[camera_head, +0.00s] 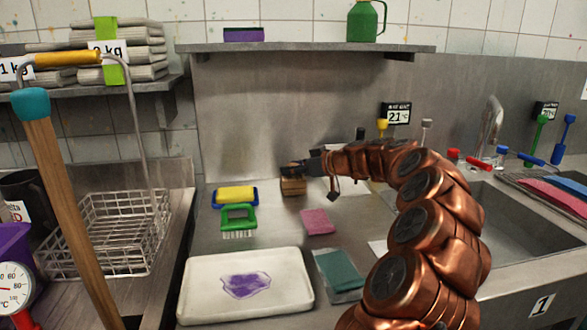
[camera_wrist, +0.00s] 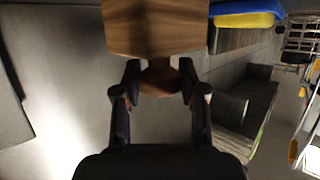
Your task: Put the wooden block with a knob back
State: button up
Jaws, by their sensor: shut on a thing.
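The wooden block with a knob (camera_wrist: 155,28) fills the top middle of the wrist view, its broad brown face towards the camera. My gripper (camera_wrist: 158,82) is shut on its round knob, one finger on each side. In the head view the block (camera_head: 293,187) is small and brown, at the back of the steel counter near the back wall. My gripper (camera_head: 298,168) is just above it there, at the end of my copper-coloured arm. I cannot tell whether the block touches the counter.
A yellow sponge (camera_head: 236,194) on a blue holder and a green brush (camera_head: 238,219) are left of the block. A pink cloth (camera_head: 318,221) lies in front of it. A white tray (camera_head: 200,296) with a purple patch is nearer. A sink (camera_head: 520,228) is right.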

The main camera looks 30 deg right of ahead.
jog(key=shift+f, duration=0.15)
jog(key=o, duration=1.2)
jog(key=shift+o, duration=0.2)
jog(key=shift+r, duration=0.2)
jog(key=v, duration=1.2)
jog(key=shift+b, duration=0.35)
